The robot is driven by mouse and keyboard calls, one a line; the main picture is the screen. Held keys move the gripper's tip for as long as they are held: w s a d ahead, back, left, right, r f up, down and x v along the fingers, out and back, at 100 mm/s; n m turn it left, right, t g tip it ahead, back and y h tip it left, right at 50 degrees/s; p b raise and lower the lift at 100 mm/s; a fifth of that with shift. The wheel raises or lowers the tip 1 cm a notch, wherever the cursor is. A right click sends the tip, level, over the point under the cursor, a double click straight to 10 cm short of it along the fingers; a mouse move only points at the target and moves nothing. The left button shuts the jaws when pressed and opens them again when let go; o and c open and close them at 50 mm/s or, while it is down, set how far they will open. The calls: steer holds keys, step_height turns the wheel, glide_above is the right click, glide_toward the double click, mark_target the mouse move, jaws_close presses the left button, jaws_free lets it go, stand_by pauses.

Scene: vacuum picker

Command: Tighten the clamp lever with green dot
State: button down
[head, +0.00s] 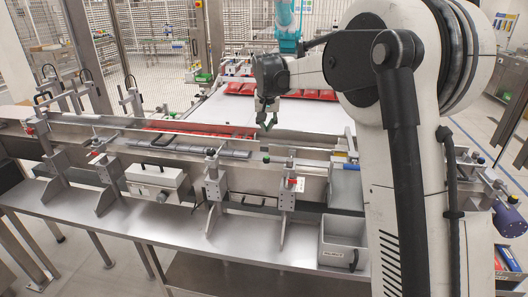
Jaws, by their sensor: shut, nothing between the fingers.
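My gripper (266,122) hangs over the far side of the conveyor, pointing down, with its fingers together and nothing seen in them. Several clamp posts stand along the near rail. One clamp post (214,180) is at the middle front and another clamp post (287,190) is to its right, with a small red part near its top. A small dark, greenish knob (266,158) shows on the rail below my gripper, apart from it. It is too small to tell whether this is the green dot of the lever. Red-tipped levers (31,131) show at the left.
A long metal conveyor (120,135) runs across the view, with red packs (240,89) on the white surface behind it. A grey box (157,182) is fixed to the front. An open grey bin (343,243) stands at the lower right, beside my arm.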

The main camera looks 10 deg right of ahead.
mark_target(277, 161)
steer(key=shift+w+f, duration=0.1)
stand_by(0.3)
step_height(277, 161, down, 10)
steer(key=p, duration=0.1)
steer(key=shift+s, duration=0.3)
stand_by(0.5)
steer(key=shift+a, duration=0.15)
